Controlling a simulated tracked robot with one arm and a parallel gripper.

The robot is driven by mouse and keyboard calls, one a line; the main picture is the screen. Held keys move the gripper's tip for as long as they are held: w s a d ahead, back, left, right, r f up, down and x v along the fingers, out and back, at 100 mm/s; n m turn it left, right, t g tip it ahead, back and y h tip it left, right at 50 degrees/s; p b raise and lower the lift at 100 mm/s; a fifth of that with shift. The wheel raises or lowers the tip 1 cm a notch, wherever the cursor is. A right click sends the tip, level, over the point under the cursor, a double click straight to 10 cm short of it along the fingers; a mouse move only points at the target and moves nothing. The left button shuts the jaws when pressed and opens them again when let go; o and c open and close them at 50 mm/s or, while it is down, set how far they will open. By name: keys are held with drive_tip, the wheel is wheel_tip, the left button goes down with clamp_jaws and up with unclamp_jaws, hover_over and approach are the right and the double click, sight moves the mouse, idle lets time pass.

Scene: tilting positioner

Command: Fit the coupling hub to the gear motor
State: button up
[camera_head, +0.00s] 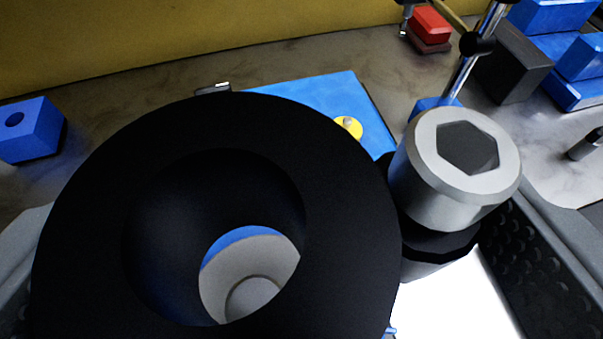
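The coupling hub (345,215) is a large black ring in the foreground. It fills the space between the fingers of my gripper (275,265), hiding most of the left finger. A silvery screw head (420,185) with a hexagonal socket stands at its right side, by the right finger's dark ribbed pad. Finger contact is partly hidden. Through the bore I see a pale grey round part (250,270) with a smaller round end, and some blue behind it. I cannot tell if this is the gear motor; the hub hides most of what lies behind.
A blue plate (315,95) with a yellow round piece (348,127) lies behind the hub. A blue block with a hole (30,130) is at left. A metal post (475,55), red block (430,25), dark block (513,62) and blue blocks (575,60) stand back right. A yellow wall (150,40) closes the back.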

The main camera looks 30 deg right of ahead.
drive_tip(key=shift+w+a+f+b, duration=0.1)
drive_tip(key=shift+a+f+b, duration=0.1)
drive_tip(key=shift+f+b, duration=1.8)
drive_tip(key=shift+s+a+r+p, duration=0.1)
drive_tip(key=shift+s+p, duration=0.1)
drive_tip(key=shift+p, duration=0.25)
drive_tip(key=shift+f+b, duration=1.45)
drive_tip(key=shift+f, duration=1.05)
idle(0.6)
drive_tip(key=o, duration=1.2)
drive_tip(key=shift+o, duration=0.2)
drive_tip(key=p+v, duration=0.1)
drive_tip(key=v, duration=1.2)
drive_tip(key=shift+s+p, duration=0.35)
drive_tip(key=shift+s, duration=0.05)
drive_tip(key=shift+a, duration=0.1)
